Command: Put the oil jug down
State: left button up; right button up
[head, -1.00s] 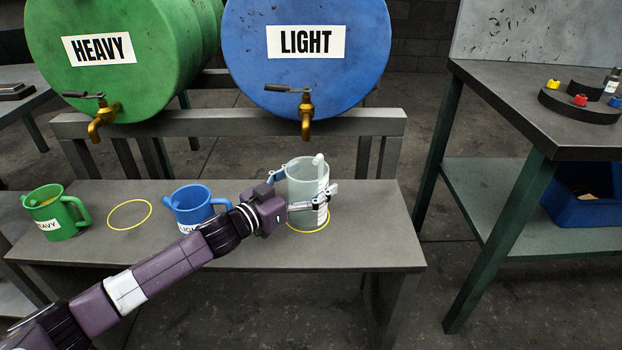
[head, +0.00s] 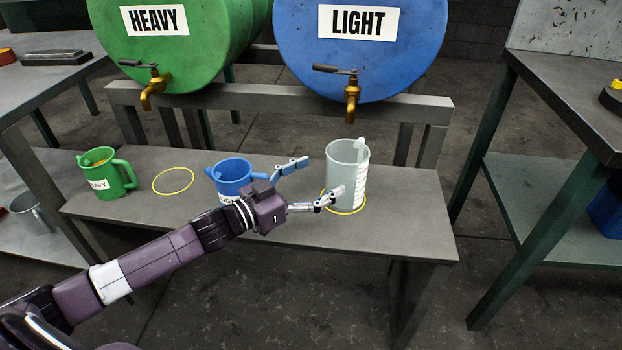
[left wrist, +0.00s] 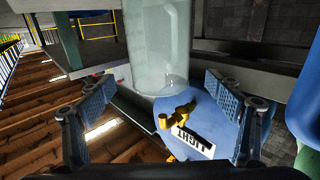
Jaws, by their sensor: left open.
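The oil jug (head: 349,165), a clear cylinder with white marks and a pale spout tube, stands upright in the right yellow ring (head: 359,208) on the bench (head: 405,215). My left gripper (head: 315,179) is open just left of the jug, its two fingers spread and nothing between them. In the left wrist view, the jug (left wrist: 158,45) shows beyond the open fingers (left wrist: 163,122), apart from them. In the head view, the near finger's tip overlaps the jug's lower left side; I cannot tell whether it touches. My right gripper is out of view.
The blue LIGHT jug (head: 233,173) stands close behind my left gripper. The green HEAVY jug (head: 108,175) and an empty yellow ring (head: 173,180) are further left. Barrel taps (head: 352,98) overhang the back. Bench space right of the clear jug is free.

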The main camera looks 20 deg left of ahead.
pick_arm(q)
jog(key=shift+v, duration=1.1)
